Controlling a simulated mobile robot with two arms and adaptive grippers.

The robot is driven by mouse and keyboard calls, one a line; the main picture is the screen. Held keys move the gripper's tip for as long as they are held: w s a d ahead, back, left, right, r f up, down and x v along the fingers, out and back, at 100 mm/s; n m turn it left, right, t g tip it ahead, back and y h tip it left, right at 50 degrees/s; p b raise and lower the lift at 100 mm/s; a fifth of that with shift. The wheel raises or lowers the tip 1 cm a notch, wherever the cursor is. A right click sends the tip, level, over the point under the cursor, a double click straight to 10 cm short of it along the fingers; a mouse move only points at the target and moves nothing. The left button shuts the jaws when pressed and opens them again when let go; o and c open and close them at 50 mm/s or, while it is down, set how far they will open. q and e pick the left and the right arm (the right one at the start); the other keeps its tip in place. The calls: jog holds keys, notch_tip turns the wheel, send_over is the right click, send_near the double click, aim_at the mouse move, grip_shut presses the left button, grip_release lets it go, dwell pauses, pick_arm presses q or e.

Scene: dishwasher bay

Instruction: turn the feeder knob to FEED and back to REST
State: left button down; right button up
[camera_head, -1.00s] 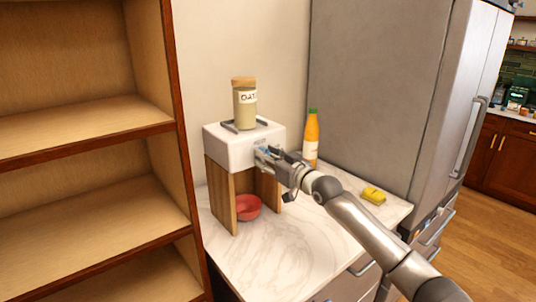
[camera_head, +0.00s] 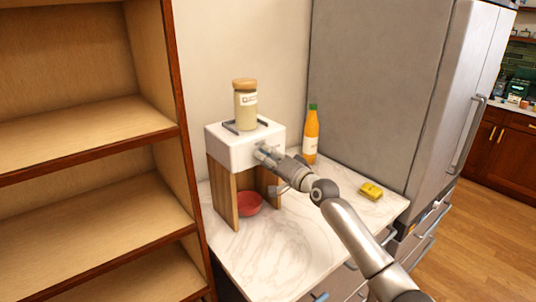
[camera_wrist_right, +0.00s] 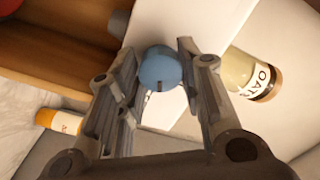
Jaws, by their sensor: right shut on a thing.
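The feeder is a white box (camera_head: 229,150) on wooden legs on the marble counter, with a jar of oats (camera_head: 246,110) on top and a red bowl (camera_head: 249,204) below. Its blue knob (camera_wrist_right: 160,70) is on the front face and carries a small dark mark. My right gripper (camera_head: 265,153) is at that face, with its fingers on both sides of the knob in the wrist view, shut on it. In the head view the gripper mostly hides the knob. I cannot read any FEED or REST lettering. My left gripper is not in view.
An orange bottle (camera_head: 311,135) stands behind and right of the feeder, close to my right gripper. A yellow sponge (camera_head: 371,191) lies on the counter (camera_head: 285,253) further right. A wooden shelf (camera_head: 90,125) is on the left and a grey fridge (camera_head: 380,90) on the right. The front counter is clear.

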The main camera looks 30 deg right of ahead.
jog(key=shift+m+p, duration=0.75)
jog(key=shift+m, duration=1.15)
jog(key=o, duration=1)
jog(key=shift+o, duration=0.2)
jog(key=shift+s, duration=0.1)
jog(key=s+d, duration=0.1)
jog(key=s, duration=1.1)
jog(key=shift+w, duration=0.1)
